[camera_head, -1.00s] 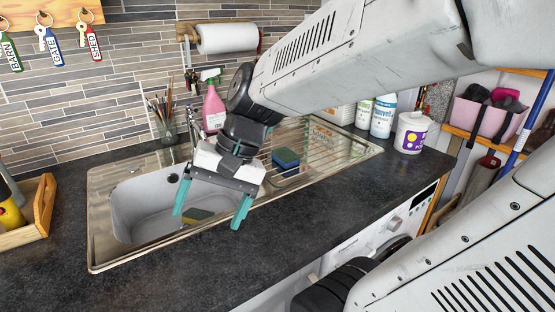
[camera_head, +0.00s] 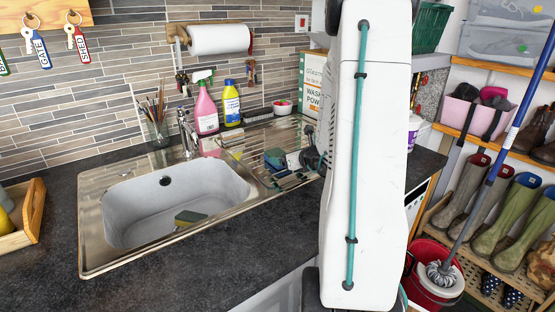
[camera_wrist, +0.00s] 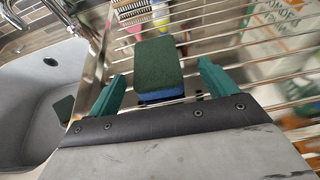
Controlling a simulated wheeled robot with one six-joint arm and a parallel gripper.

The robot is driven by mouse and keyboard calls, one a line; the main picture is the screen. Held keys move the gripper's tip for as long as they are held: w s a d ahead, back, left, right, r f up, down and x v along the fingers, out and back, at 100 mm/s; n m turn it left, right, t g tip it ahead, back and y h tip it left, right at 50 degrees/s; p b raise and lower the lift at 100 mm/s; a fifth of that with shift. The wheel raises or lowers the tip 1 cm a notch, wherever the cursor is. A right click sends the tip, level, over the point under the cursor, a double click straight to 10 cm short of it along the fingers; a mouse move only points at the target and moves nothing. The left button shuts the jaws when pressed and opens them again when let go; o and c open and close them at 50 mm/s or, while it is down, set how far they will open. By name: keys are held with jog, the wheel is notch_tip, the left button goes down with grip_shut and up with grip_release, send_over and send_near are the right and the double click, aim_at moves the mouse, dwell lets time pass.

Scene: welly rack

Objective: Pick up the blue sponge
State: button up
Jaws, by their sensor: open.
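The blue sponge (camera_wrist: 158,70) has a dark green scouring top and a blue body. In the wrist view it lies on the wire drainer between and just beyond the fingertips of my gripper (camera_wrist: 160,85), which is open. In the head view the blue sponge (camera_head: 274,157) sits on the drainer, with my gripper (camera_head: 290,166) low and close beside it, partly hidden by my arm. I cannot tell whether the fingers touch it.
A second sponge, yellow and green (camera_head: 190,217), lies in the sink basin (camera_head: 135,190). A pink spray bottle (camera_head: 206,112), a yellow bottle (camera_head: 231,104) and a box (camera_head: 313,85) stand behind the drainer. The dark worktop (camera_head: 200,270) in front is clear.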

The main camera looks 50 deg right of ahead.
aim_at(280, 156)
jog(key=x, duration=0.5)
jog(key=shift+w+a+f, duration=0.1)
jog(key=shift+w+a, duration=0.1)
jog(key=shift+w, duration=0.25)
jog(key=c, duration=1.1)
